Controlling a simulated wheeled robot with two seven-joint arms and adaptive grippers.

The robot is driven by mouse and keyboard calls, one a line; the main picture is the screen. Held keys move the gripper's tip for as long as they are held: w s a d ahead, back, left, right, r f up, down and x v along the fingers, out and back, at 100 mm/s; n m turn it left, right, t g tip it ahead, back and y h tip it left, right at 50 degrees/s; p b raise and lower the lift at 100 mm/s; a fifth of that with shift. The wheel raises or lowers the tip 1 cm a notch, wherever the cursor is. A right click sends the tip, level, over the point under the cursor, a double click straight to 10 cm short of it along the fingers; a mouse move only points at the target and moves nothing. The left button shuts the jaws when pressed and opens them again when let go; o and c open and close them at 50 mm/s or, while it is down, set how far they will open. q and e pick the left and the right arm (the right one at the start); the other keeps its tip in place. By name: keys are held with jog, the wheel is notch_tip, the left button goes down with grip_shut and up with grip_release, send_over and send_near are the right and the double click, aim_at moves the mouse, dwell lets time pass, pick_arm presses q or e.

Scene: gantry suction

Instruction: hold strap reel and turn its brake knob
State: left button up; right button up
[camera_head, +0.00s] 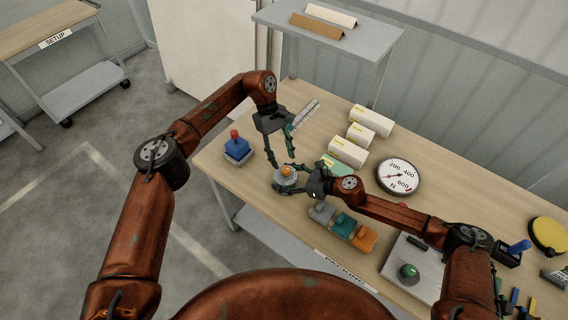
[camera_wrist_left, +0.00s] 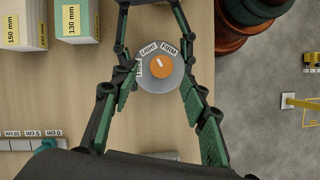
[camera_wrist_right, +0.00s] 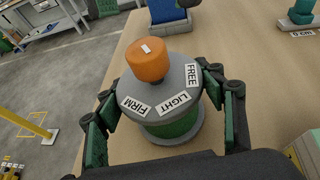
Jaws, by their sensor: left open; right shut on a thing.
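The strap reel (camera_head: 283,186) stands upright on the bench, with a grey top disc and a green body seen in the right wrist view (camera_wrist_right: 180,126). Its orange brake knob (camera_wrist_right: 150,62) bears a white mark, and the labels FREE, LIGHT and FIRM lie around it.
A blue box with a red top (camera_head: 237,150) stands left of the reel. White cartons (camera_head: 349,152) and a dial gauge (camera_head: 398,177) stand behind and right. Grey, teal and orange blocks (camera_head: 343,225) lie in front. A grey ruler (camera_head: 305,115) is behind my left gripper.

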pick_arm(q)
jog(key=v, duration=0.7)
jog(key=shift+w+r, duration=0.2)
jog(key=shift+r, duration=0.1)
pick_arm(e)
jog(key=shift+d, duration=0.1)
pick_arm(q)
jog(key=shift+a, duration=0.1)
pick_arm(e)
jog(key=o, duration=2)
